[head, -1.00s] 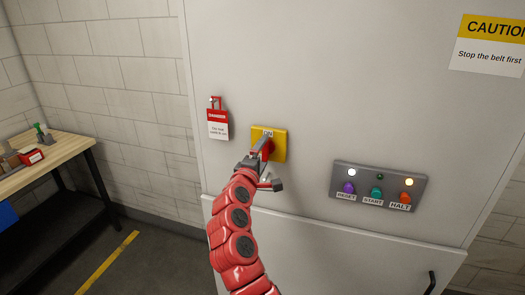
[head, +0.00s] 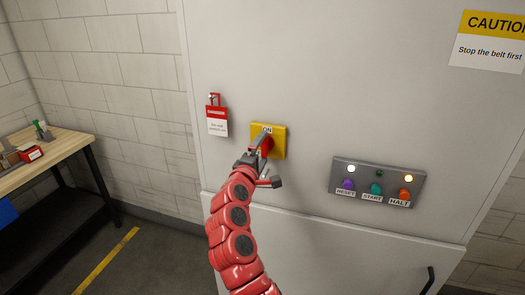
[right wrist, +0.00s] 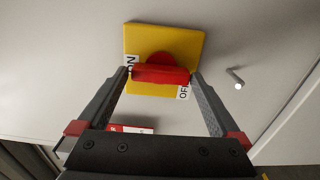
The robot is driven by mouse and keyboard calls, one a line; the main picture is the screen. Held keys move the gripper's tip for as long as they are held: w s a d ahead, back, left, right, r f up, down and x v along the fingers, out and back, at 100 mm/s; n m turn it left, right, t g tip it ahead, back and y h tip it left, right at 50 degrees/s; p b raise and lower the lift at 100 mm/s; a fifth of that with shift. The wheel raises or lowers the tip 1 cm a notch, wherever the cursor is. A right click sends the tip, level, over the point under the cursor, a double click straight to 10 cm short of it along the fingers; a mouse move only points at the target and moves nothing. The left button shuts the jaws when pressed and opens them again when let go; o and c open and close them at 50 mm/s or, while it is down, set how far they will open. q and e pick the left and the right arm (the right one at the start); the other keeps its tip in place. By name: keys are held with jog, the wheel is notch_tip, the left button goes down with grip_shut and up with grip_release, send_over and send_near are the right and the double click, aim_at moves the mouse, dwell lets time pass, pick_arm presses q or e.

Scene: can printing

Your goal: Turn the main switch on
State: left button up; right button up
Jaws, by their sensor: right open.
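The main switch is a yellow plate (head: 281,141) on the grey cabinet, with a red handle (head: 268,146) and an ON label at its top. In the right wrist view the red handle (right wrist: 160,74) lies crosswise between my fingertips, with ON by its left end and OFF by its right end. My right gripper (head: 268,160) is open, one finger at each end of the handle; whether they touch it I cannot tell. In the head view the gripper hides the plate's lower left part. My left gripper is not in view.
A red and white danger tag (head: 217,120) hangs left of the switch. A grey button panel (head: 378,180) with RESET, START and HALT is to the right; its white and amber lamps are lit. A workbench (head: 75,150) stands far left.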

jog(key=b+v, duration=0.5)
jog(key=v, duration=1.1)
jog(key=shift+s, duration=0.4)
